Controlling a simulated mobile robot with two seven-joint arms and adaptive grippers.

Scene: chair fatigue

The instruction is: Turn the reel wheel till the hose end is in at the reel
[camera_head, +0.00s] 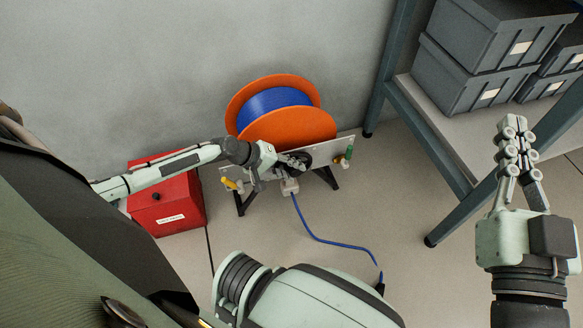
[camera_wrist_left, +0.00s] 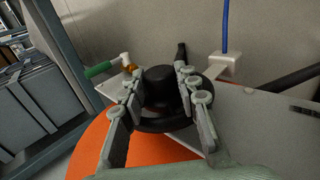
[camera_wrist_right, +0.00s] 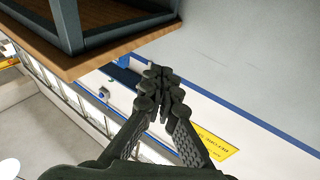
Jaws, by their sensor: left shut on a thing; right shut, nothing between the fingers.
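The reel (camera_head: 290,126) has orange flanges and wound blue hose, standing on a pale plate with black legs. A black wheel (camera_head: 327,152) is at its front. In the left wrist view, my left gripper (camera_wrist_left: 163,88) is shut on the black wheel (camera_wrist_left: 150,124), its fingers either side of the round hub. In the head view my left gripper (camera_head: 293,163) covers part of the wheel. The blue hose (camera_head: 318,237) runs from a white guide (camera_head: 290,187) down along the floor. Its dark end (camera_head: 380,285) is partly hidden by my arm. My right gripper (camera_head: 516,150) is shut and empty, raised at the right.
A red box (camera_head: 170,205) stands left of the reel. A yellow-handled valve (camera_head: 232,184) and a green-handled one (camera_head: 349,153) flank the plate. A blue-grey rack (camera_head: 445,160) with grey bins (camera_head: 465,75) is at right. The floor around the hose is clear.

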